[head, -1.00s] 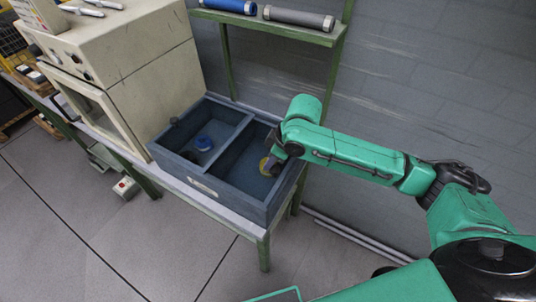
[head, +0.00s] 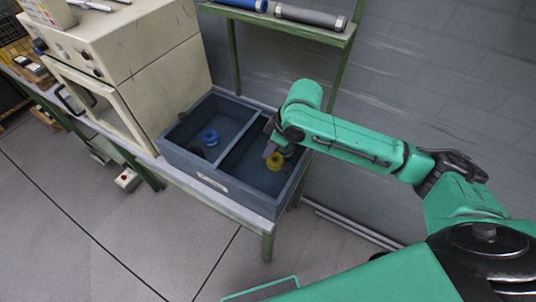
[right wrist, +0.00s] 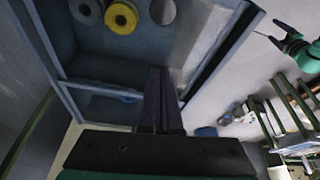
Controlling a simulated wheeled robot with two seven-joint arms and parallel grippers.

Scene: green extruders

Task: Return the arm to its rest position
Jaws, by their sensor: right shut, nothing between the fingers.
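My right gripper (head: 269,148) is shut and empty, over the right compartment of a blue two-part tray (head: 240,196). In the right wrist view its two dark fingers (right wrist: 160,72) lie together above the tray. A yellow ring-shaped part (head: 275,160) lies on the floor of that compartment, apart from the fingers. It also shows in the right wrist view (right wrist: 121,17), between a grey ring (right wrist: 87,10) and a grey disc (right wrist: 163,10). My left gripper is not seen.
A blue round part (head: 210,137) lies in the tray's left compartment. A beige machine (head: 135,50) stands left of the tray. A green-framed shelf (head: 285,29) behind carries blue and grey rolls. Open floor (head: 70,225) lies in front of the bench.

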